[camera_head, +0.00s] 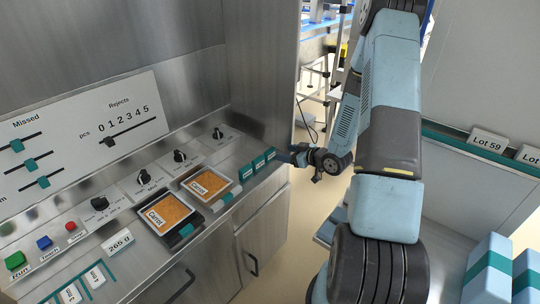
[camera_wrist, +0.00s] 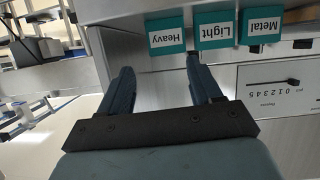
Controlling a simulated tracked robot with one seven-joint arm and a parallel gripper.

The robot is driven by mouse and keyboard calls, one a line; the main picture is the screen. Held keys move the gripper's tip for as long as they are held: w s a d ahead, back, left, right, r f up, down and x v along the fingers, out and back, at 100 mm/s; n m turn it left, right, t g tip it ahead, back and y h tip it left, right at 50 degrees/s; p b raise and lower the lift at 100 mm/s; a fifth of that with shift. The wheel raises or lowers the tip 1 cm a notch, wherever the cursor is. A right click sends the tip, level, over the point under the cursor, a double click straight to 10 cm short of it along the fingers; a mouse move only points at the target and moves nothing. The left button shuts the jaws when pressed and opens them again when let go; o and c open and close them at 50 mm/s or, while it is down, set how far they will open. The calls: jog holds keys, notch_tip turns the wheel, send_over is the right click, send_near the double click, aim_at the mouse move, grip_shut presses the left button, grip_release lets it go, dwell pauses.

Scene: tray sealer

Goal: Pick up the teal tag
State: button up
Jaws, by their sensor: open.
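Several teal tags with white labels stand in a row at the far right end of the steel counter. In the wrist view I read "Heavy" (camera_wrist: 165,34), "Light" (camera_wrist: 214,29) and "Metal" (camera_wrist: 261,24), upside down in the picture. In the head view the row shows as small teal blocks (camera_head: 259,163), too small to read. My gripper (camera_wrist: 158,66) is open and empty. Its fingers point at the row, with the Heavy tag ahead of the gap between them. The right fingertip appears close to the gap between Heavy and Light; I cannot tell whether it touches.
A slider panel (camera_head: 85,130) leans behind. Teal-banded boxes (camera_head: 488,265) stand at the right.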

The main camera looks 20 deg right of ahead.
aim_at(272, 151)
jog(key=shift+t+y, duration=0.5)
jog(key=shift+y, duration=0.2)
jog(key=shift+s+a+f+x, duration=0.1)
jog(key=shift+x, duration=1.1)
jog(key=shift+s+a+f+x, duration=0.1)
jog(key=shift+x, duration=1.05)
jog(key=shift+s+a+f+x, duration=0.1)
jog(key=shift+f+x, duration=0.05)
jog(key=shift+x, duration=1.05)
jog(key=shift+c, duration=0.2)
jog(key=c, duration=0.6)
jog(key=shift+c, duration=0.2)
jog(key=shift+r, duration=0.15)
